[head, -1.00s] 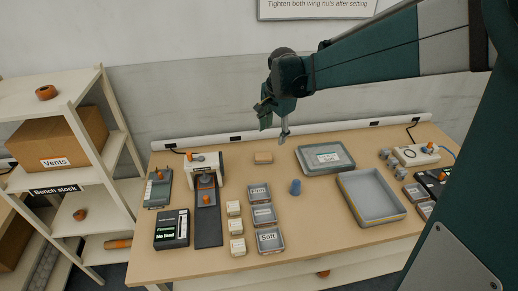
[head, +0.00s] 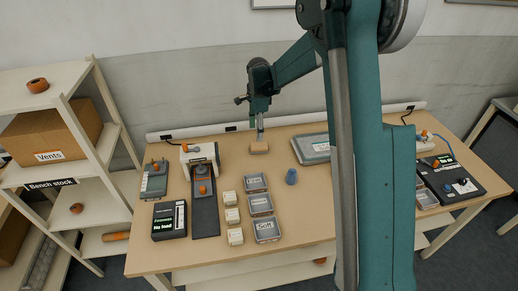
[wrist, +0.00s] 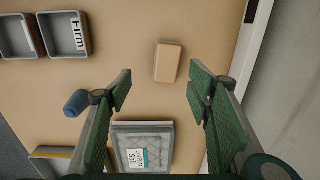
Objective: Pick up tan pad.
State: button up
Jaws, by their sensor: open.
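The tan pad (head: 259,148) is a small block lying flat on the wooden table (head: 290,228) near its back edge. In the wrist view the tan pad (wrist: 168,62) lies beyond and between the fingertips, apart from them. My gripper (head: 260,132) is above the pad in the head view, pointing down. In the wrist view my gripper (wrist: 160,82) is open with nothing between its green fingers. In the head view the fingertips partly overlap the pad's back edge.
A blue cylinder (head: 291,176) stands right of the trays, including the Soft tray (head: 266,230). A grey case (head: 311,149) lies right of the pad, partly hidden by my arm. White blocks (head: 235,237) stand in a row. A power strip (head: 225,128) runs along the back edge.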

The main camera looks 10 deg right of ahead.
jog(key=m, duration=0.1)
send_over(256, 145)
jog(key=f, duration=0.4)
jog(key=shift+s, duration=0.2)
jog(key=shift+f, duration=1.35)
jog(key=shift+a+f+b, duration=0.1)
jog(key=shift+f+b, duration=0.5)
jog(key=shift+f, duration=2)
jog(key=c, duration=1)
